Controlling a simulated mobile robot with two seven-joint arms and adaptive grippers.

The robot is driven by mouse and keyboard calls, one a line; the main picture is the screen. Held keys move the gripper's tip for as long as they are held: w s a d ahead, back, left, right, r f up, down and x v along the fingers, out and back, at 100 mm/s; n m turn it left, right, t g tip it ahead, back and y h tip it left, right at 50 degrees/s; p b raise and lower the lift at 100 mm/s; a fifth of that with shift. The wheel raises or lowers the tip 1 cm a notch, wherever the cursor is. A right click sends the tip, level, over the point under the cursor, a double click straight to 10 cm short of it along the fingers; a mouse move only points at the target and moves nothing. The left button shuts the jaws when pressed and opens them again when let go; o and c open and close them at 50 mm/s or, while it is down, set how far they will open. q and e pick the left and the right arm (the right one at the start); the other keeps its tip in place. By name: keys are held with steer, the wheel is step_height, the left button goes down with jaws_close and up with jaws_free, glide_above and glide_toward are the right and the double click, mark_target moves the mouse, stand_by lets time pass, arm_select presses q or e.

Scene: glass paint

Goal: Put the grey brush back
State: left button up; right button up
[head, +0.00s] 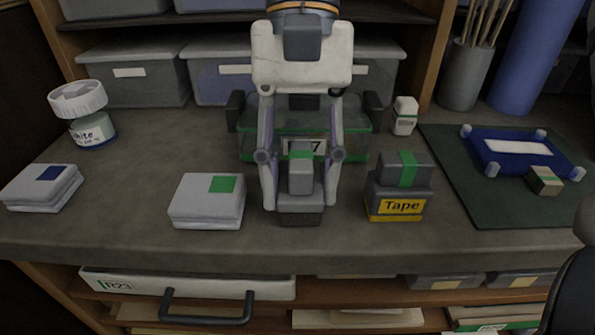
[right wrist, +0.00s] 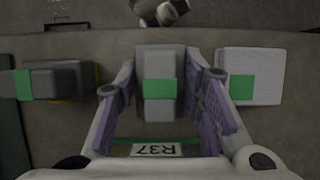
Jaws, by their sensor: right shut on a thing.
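My right gripper (head: 300,190) is in the middle of the head view, pointing down at the table near its front edge. Its two fingers are shut on a grey block with a green band, which looks like the grey brush (head: 300,178). The brush has a lighter upper part and a darker base; I cannot tell whether it touches the table. In the right wrist view the brush (right wrist: 159,105) lies between the purple-lined fingers (right wrist: 160,95). My left gripper is not seen.
A clear green-rimmed bin (head: 252,150) stands behind the brush. A Tape box (head: 395,206) with a green-banded grey block (head: 410,170) is to the right. White stacks (head: 207,203) are left. A blue frame (head: 522,150) lies on a green mat (head: 455,170). A white jar (head: 92,125) stands far left.

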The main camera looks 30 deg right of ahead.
steer(key=shift+s+a+f, duration=0.2)
steer(key=shift+s+a, duration=0.05)
steer(key=shift+s+a+r, duration=0.1)
steer(key=shift+s+a, duration=0.1)
steer(key=shift+s, duration=0.05)
steer(key=shift+w+d+f, duration=0.2)
steer(key=shift+d, duration=0.1)
steer(key=o, duration=0.9)
steer(key=shift+o, duration=0.6)
steer(key=shift+a, duration=0.1)
steer(key=v, duration=1.2)
steer(key=shift+r+b, duration=0.2)
steer(key=shift+b, duration=0.1)
